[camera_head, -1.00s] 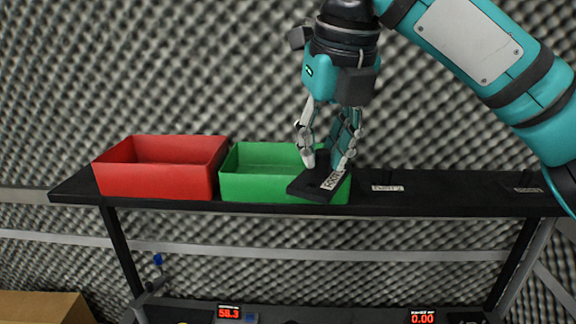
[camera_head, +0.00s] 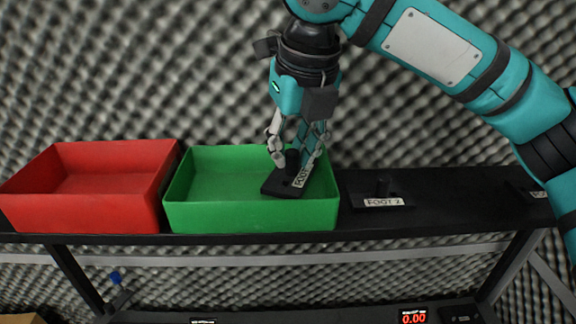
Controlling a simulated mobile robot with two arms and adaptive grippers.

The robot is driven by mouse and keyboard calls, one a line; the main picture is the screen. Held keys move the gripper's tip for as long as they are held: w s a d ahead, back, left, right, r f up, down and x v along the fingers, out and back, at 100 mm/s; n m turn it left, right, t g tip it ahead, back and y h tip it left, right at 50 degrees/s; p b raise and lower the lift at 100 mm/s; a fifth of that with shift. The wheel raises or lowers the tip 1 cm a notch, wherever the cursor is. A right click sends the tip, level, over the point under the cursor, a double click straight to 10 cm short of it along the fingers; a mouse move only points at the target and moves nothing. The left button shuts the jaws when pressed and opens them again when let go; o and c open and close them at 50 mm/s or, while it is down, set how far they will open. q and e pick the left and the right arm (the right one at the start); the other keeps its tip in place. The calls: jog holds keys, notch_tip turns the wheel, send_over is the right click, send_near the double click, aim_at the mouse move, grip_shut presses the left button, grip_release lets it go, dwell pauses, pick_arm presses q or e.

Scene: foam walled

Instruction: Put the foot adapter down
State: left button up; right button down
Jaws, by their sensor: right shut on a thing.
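My right gripper (camera_head: 294,158) points down and is shut on a foot adapter (camera_head: 284,187), a dark flat plate with an upright peg and a white label. The label starts with "FOOT"; its number is not readable. The adapter is tilted and shows in front of the right part of the green bin (camera_head: 215,215). I cannot tell whether it touches the bin floor. The green bin stands open on the black shelf (camera_head: 455,215). My left gripper is not in view.
A red open bin (camera_head: 85,213) stands left of the green one. A second adapter labelled "FOOT 2" (camera_head: 382,202) sits on the shelf to the right, and another labelled piece (camera_head: 533,193) lies at the far right. A scale display (camera_head: 414,316) reads 0.00 below.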

aim_at(291, 170)
jog(key=shift+w+f, duration=0.3)
jog(key=shift+f, duration=0.2)
jog(key=shift+w+f, duration=0.25)
jog(key=shift+f, duration=0.2)
jog(key=shift+s+p+x, duration=0.2)
jog(key=shift+p+x, duration=0.35)
jog(key=shift+x, duration=0.7)
jog(key=shift+s+d, duration=0.1)
jog(key=shift+s+f, duration=0.1)
jog(key=c, duration=1.2)
grip_release()
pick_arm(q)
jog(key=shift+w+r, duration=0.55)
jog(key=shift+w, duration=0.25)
pick_arm(e)
jog(key=shift+o, duration=0.2)
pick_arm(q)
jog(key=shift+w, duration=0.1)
